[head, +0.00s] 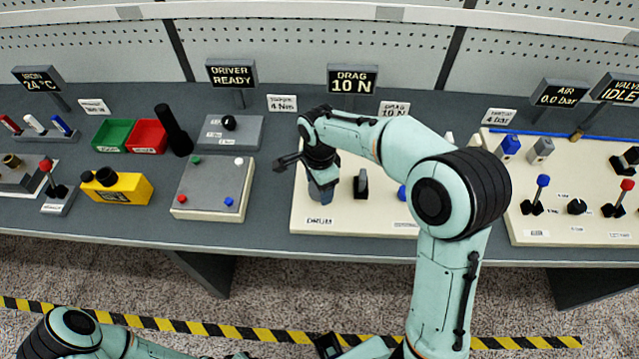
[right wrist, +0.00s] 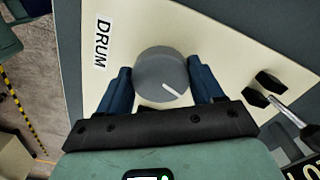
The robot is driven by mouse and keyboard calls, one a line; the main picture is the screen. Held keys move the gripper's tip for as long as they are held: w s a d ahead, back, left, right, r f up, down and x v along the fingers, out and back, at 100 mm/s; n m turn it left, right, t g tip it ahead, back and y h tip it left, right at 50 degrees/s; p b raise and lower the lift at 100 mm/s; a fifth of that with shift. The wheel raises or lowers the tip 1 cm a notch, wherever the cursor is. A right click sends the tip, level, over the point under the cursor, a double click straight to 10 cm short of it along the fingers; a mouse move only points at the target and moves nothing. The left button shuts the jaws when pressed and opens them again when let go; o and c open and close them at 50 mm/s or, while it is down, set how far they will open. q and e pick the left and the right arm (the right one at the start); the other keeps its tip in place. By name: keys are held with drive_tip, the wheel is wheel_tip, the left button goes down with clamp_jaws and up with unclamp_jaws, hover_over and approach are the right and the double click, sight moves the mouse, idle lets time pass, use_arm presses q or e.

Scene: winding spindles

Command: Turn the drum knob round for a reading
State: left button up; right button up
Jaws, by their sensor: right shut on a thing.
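The drum knob (right wrist: 163,78) is a round grey dial with a white pointer line, on a cream panel beside the label DRUM. In the right wrist view its pointer aims toward the lower right. My right gripper (right wrist: 161,88) has its two blue fingers on opposite sides of the knob and is shut on it. In the head view, the right gripper (head: 321,180) comes down over the knob from above and hides most of it. The drag display (head: 353,80) behind the panel reads 10 N. My left arm shows at the bottom left; its gripper is out of the picture.
On the same cream panel, a black upright part (head: 361,184) stands just right of the knob. A grey box with coloured buttons (head: 213,188) lies to the left, with a yellow block (head: 122,188) beyond it. Another control panel (head: 560,225) stands at the right.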

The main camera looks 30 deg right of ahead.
drive_tip(key=o, duration=1)
drive_tip(key=shift+o, duration=0.2)
drive_tip(key=shift+r, duration=0.1)
use_arm(q)
drive_tip(key=shift+w+r+p, duration=0.35)
drive_tip(key=shift+r+p, duration=0.1)
drive_tip(key=shift+r, duration=0.15)
drive_tip(key=shift+w+r+p, duration=0.35)
drive_tip(key=shift+r+p, duration=0.05)
drive_tip(key=shift+r, duration=0.15)
use_arm(e)
wheel_tip(320, 180, up, 13)
drive_tip(key=shift+r, duration=0.15)
